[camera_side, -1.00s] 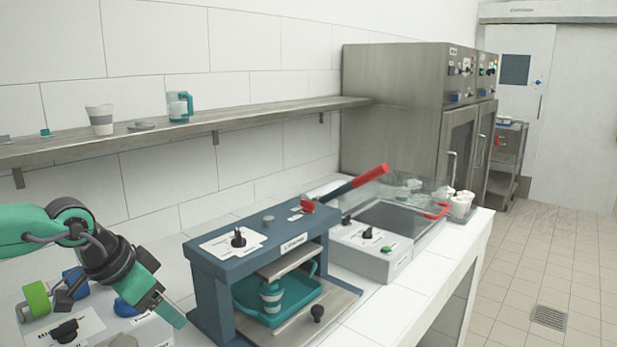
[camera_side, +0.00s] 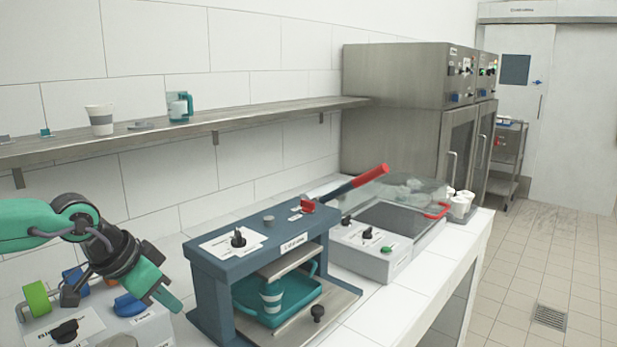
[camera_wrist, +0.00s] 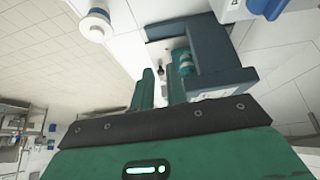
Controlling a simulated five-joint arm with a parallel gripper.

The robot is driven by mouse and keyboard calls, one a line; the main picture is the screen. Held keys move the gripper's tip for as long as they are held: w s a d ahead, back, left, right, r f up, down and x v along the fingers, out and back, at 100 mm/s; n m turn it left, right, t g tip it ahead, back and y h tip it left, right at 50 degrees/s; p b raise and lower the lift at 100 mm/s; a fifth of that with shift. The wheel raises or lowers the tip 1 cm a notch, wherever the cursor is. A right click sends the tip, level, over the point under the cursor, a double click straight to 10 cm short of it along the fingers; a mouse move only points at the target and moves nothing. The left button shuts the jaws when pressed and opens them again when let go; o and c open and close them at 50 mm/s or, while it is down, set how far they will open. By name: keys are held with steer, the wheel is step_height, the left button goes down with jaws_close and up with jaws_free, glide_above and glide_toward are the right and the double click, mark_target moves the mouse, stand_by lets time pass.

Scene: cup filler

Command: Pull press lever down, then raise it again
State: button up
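The blue-grey press (camera_side: 285,235) stands on the white counter in the side view. Its lever (camera_side: 368,177) has a red grip and slopes up to the right, raised. A striped cup (camera_side: 271,297) sits in a teal tray (camera_side: 300,302) inside the press. My green gripper (camera_side: 165,298) is left of the press, apart from it and far from the lever, pointing down to the right. In the wrist view, its two fingers (camera_wrist: 159,88) have an empty gap between them. The press (camera_wrist: 215,60) and cup (camera_wrist: 184,60) show beyond them; I cannot make out the lever there.
A control box with green and blue knobs (camera_side: 130,305) lies below my gripper. A grey sealing-type machine (camera_side: 375,250) with a clear lid and red handle is right of the press, under the lever's end. A shelf (camera_side: 250,115) runs along the wall behind.

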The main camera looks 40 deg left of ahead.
steer(key=w+r+n+t, duration=0.1)
steer(key=w+r+t, duration=0.1)
steer(key=w, duration=0.6)
steer(key=w+r+n+t, duration=0.1)
steer(key=w+r, duration=0.3)
steer(key=w, duration=0.4)
steer(key=w+r+n+t, duration=0.1)
steer(key=w+r+t, duration=0.2)
steer(key=w, duration=0.6)
steer(key=shift+a+r+n, duration=0.3)
steer(key=shift+r, duration=0.15)
jaws_close()
steer(key=w+r+n+t, duration=0.1)
steer(key=w+t, duration=0.1)
steer(key=w, duration=0.7)
steer(key=w+a+r+n+t, duration=0.1)
steer(key=w+n+t, duration=0.1)
steer(key=w, duration=0.7)
steer(key=shift+w+r+t, duration=0.35)
steer(key=shift+r+t, duration=0.05)
steer(key=shift+t, duration=0.4)
steer(key=shift+w, duration=0.15)
glide_above(349, 187)
steer(key=s+d, duration=0.2)
steer(key=s, duration=0.1)
steer(key=f, duration=0.1)
steer(key=d+f, duration=0.1)
steer(key=w+d+f, duration=0.1)
steer(key=shift+f, duration=0.35)
steer(key=shift+d, duration=0.1)
